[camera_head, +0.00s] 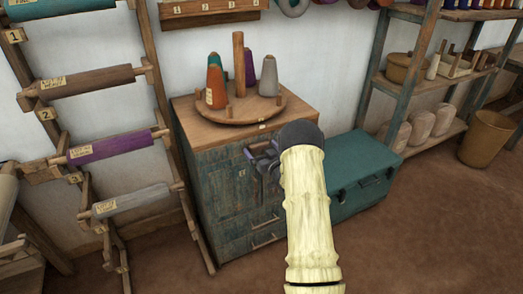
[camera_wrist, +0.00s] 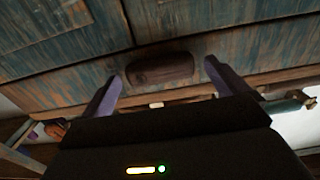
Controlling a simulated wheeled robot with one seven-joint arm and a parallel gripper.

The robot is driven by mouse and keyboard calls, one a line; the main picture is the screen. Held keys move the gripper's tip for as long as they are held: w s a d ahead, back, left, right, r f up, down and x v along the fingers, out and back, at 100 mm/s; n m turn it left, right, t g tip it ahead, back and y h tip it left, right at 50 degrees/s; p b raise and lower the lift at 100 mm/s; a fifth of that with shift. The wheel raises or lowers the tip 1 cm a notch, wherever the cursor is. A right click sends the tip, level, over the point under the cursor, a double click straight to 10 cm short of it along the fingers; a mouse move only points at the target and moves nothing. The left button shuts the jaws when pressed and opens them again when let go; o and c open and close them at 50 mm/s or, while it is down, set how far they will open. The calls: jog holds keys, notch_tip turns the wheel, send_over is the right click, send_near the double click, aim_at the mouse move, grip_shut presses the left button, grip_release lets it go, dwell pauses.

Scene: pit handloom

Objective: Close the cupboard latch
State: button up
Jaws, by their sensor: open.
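The cupboard (camera_head: 222,196) has worn blue-green wooden doors and a brown top, and stands against the wall in the head view. Its door fronts (camera_wrist: 60,55) fill the upper part of the wrist view. A dark brown rounded block, seemingly the latch (camera_wrist: 160,69), lies crosswise near the seam between the doors. My gripper (camera_wrist: 161,72) is open, with one finger on each side of the block; I cannot tell whether they touch it. In the head view my gripper (camera_head: 262,158) is at the upper cupboard front and the latch is hidden there.
A round rack (camera_head: 275,104) with several yarn cones stands on the cupboard. A teal chest (camera_head: 365,185) sits close on the right, and a rack of cloth rolls (camera_head: 108,146) on the left. Drawers with handles (camera_head: 265,238) are below the doors. The floor in front is clear.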

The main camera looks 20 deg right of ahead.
jog(key=c, duration=1)
jog(key=shift+f, duration=0.1)
